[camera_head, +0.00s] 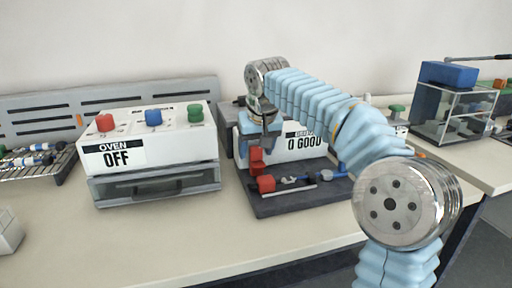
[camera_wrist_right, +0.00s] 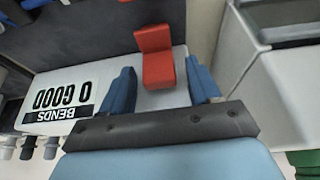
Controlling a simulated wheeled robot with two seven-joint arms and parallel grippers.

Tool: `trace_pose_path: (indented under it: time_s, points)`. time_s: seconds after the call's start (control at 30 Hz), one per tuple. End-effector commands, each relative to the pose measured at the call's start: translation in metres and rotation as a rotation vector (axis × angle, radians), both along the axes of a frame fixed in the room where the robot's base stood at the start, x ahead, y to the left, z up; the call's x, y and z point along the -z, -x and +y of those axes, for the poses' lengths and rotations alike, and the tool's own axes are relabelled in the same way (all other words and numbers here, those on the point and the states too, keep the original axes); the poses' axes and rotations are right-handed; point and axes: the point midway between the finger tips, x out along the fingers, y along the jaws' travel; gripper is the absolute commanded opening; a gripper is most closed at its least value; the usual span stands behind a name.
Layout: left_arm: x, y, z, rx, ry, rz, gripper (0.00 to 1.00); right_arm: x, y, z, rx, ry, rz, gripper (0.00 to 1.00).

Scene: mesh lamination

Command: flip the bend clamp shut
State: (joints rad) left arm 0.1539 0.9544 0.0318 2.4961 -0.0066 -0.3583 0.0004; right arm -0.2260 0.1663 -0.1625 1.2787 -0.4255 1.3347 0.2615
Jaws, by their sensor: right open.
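The bend clamp shows as an upright red piece (camera_head: 257,158) at the left of a dark base plate (camera_head: 283,202) in the head view. A red block (camera_head: 266,184) sits just in front of it. My right gripper (camera_head: 256,145) is above the red piece, pointing down. In the right wrist view an L-shaped red piece (camera_wrist_right: 156,52) lies beyond and between the two blue fingertips of my open right gripper (camera_wrist_right: 160,75). Gaps show on both sides, and I cannot tell whether either finger touches it. My left gripper is not in view.
A white box with a BENDS sign (camera_head: 305,141) reading "0 GOOD" stands behind the plate. The oven (camera_head: 150,151), marked OFF, is to the left. A glass case (camera_head: 457,112) stands at the right. The table front (camera_head: 190,240) is clear.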

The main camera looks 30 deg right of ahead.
Motion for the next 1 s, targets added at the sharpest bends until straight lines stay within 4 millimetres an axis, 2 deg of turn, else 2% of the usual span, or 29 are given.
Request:
trace_pose_path:
  time_s: [0.17, 0.57, 0.77, 1.0]
  points:
    - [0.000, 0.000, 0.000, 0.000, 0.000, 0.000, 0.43, 0.000, 0.000, 0.000, 0.000, 0.000, 0.000, 0.60]
    - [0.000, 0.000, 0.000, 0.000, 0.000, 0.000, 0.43, 0.000, 0.000, 0.000, 0.000, 0.000, -0.001, 0.00]
    - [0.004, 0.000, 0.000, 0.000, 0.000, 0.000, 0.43, 0.000, 0.004, 0.001, -0.001, 0.000, -0.003, 0.00]
    - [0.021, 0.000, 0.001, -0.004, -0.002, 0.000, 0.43, 0.001, 0.039, 0.010, -0.002, 0.000, -0.004, 0.00]
